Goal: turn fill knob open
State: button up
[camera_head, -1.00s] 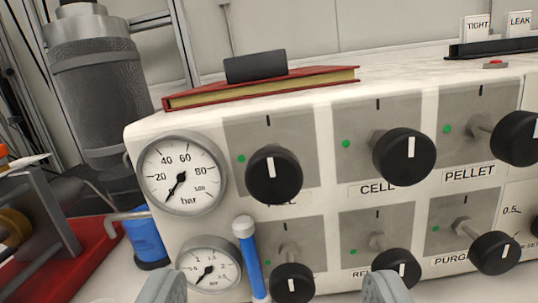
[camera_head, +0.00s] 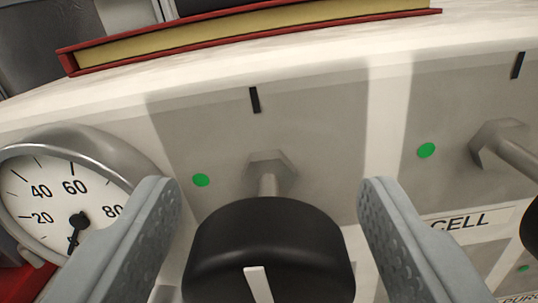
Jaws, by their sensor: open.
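The fill knob (camera_head: 268,240) is a black round knob with a white pointer line, on a short metal stem with a hex nut on a grey panel plate (camera_head: 320,110). Its own label is hidden behind it in the present view. A green dot (camera_head: 201,180) lies left of the stem and a black tick (camera_head: 255,100) above it. My gripper (camera_head: 270,195) is open, with one grey finger on each side of the knob and a gap on both sides. Neither finger clearly touches it.
A pressure gauge (camera_head: 75,185) sits close on the left, partly behind the left finger. The CELL label (camera_head: 462,222) and its valve stem (camera_head: 510,150) are on the right. A red book (camera_head: 250,32) lies on top of the panel.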

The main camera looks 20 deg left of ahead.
jog(key=shift+w+a, duration=0.15)
jog(key=shift+w, duration=0.35)
jog(key=c, duration=1)
jog(key=shift+o, duration=0.2)
